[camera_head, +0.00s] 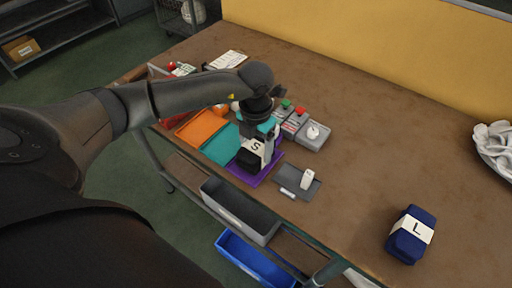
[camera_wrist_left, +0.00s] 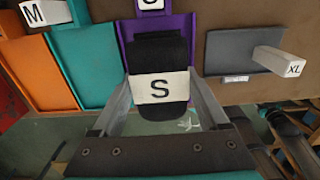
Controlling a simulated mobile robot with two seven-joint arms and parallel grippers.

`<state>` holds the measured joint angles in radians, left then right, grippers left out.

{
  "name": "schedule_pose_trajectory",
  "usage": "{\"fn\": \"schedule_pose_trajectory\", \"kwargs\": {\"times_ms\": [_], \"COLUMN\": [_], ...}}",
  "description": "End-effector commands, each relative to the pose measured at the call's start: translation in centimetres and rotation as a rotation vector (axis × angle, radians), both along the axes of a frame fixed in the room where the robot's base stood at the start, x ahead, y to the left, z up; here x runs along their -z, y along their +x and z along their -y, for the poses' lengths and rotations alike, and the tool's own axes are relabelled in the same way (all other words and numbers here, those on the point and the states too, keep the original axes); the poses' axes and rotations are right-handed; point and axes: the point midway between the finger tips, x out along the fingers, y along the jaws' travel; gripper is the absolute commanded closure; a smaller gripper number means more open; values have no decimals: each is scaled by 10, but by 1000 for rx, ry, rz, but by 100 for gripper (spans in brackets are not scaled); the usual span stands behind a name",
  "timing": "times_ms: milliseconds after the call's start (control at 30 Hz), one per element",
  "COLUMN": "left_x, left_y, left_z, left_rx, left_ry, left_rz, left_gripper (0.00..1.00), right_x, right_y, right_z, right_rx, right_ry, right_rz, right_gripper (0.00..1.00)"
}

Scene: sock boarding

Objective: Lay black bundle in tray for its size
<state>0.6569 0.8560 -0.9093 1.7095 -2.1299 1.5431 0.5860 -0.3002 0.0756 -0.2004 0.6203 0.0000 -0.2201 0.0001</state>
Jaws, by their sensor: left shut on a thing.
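A black bundle (camera_head: 249,159) with a white band marked S is between the fingers of my left gripper (camera_head: 262,146), which is shut on it. It also shows in the left wrist view (camera_wrist_left: 160,52). The bundle is over the purple tray (camera_head: 264,177); I cannot tell whether it touches the tray floor. Behind it in the wrist view, the purple tray (camera_wrist_left: 126,31) has a white tag block at its far edge, its letter cut off. My right gripper is not in view.
The teal tray (camera_head: 216,148) and orange tray (camera_head: 199,128) lie left of the purple one; the grey tray (camera_head: 290,182) with an XL block (camera_wrist_left: 282,62) lies right. A blue L bundle (camera_head: 410,235) lies at right. Bins (camera_head: 240,212) hang below the table edge.

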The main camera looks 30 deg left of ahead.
Motion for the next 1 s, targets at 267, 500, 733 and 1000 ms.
{"fn": "schedule_pose_trajectory", "kwargs": {"times_ms": [267,500,733,1000], "left_x": [3,2,1,-36], "left_y": [1,0,0,1], "left_z": [0,0,0,0], "left_rx": [0,0,0,0], "left_ry": [0,0,0,0], "left_rz": [1,0,0,5], "left_gripper": [86,0,0,0], "right_x": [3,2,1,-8], "right_y": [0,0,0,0], "right_z": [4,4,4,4], "right_rx": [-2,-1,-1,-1], "right_ry": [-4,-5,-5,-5], "right_rz": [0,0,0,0], "right_gripper": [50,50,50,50]}}
